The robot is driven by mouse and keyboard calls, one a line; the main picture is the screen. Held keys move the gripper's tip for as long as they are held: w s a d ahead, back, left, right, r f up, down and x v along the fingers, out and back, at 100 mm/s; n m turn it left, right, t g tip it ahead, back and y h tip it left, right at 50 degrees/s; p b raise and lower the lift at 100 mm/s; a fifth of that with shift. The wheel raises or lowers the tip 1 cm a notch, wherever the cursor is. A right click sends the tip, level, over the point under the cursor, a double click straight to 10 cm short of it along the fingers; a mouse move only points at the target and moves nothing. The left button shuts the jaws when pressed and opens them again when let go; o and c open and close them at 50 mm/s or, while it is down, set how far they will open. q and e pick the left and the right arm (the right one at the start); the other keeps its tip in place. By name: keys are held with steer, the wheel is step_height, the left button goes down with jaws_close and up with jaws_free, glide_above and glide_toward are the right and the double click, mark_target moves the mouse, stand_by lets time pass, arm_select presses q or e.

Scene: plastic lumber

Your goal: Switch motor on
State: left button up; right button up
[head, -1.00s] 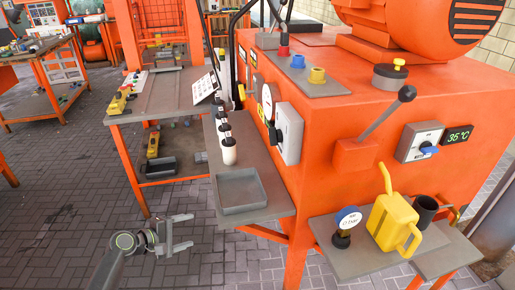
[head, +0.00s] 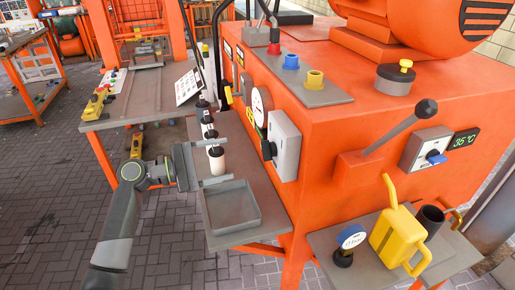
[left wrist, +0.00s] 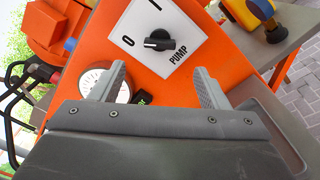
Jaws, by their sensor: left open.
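My left gripper (head: 226,161) is open and empty, at the left of the orange machine, above the grey side shelf. In the left wrist view its two fingers (left wrist: 160,72) point toward a white switch plate (left wrist: 172,62) marked O, I and PUMP. Its black knob (left wrist: 159,40) lies beyond the fingertips, not touched, and its white mark points toward O. In the head view this is the grey switch box (head: 284,143) on the machine's side. Another switch (head: 425,150) with a blue knob sits on the front face; its label is unreadable. My right gripper is not in view.
A grey tray (head: 232,207) and several white-and-black bottles (head: 217,160) stand on the side shelf close to my gripper. A lever (head: 400,127) juts from the front.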

mark_target(268, 150)
arm_select(q)
steer(key=p+x, duration=0.1)
steer(key=x, duration=0.9)
steer(key=shift+p, duration=0.35)
steer(key=c, duration=1)
